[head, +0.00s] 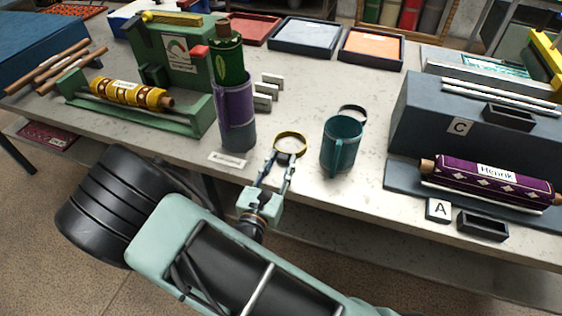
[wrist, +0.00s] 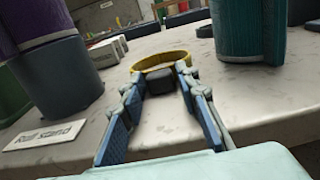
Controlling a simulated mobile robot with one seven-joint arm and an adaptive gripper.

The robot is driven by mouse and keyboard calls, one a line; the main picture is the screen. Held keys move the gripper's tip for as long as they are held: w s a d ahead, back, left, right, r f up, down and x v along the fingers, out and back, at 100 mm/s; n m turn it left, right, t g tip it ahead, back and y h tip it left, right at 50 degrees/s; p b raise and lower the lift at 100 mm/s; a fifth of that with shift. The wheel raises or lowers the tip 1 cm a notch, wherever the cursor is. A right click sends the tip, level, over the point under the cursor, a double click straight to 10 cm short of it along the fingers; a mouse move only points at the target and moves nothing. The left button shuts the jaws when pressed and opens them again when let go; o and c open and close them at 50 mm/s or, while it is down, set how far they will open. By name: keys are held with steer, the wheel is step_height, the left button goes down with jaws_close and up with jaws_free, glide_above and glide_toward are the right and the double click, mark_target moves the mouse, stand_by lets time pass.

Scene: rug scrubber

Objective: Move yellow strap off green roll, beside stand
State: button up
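The yellow strap (head: 290,134) is a ring off the green roll (head: 228,62), to the right of the stand. In the wrist view the strap (wrist: 160,57) has a dark block on its near side, between my fingertips. My gripper (head: 281,158) appears shut on this block, with a finger at each side. I cannot tell whether the strap touches the table. The stand's lower part also shows at left in the wrist view (wrist: 60,75).
A teal cup-shaped holder (head: 341,148) stands close to the right of the strap, with a dark ring (head: 352,108) behind it. A "Roll stand" label (head: 228,159) lies before the stand. Small pale blocks (head: 266,96) are behind. The table (head: 320,195) is clear near its front edge.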

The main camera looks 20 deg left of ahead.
steer(key=shift+o, duration=0.7)
steer(key=shift+r, duration=0.25)
steer(key=s+a, duration=0.1)
steer(key=s, duration=1.1)
steer(key=shift+w+d, duration=0.1)
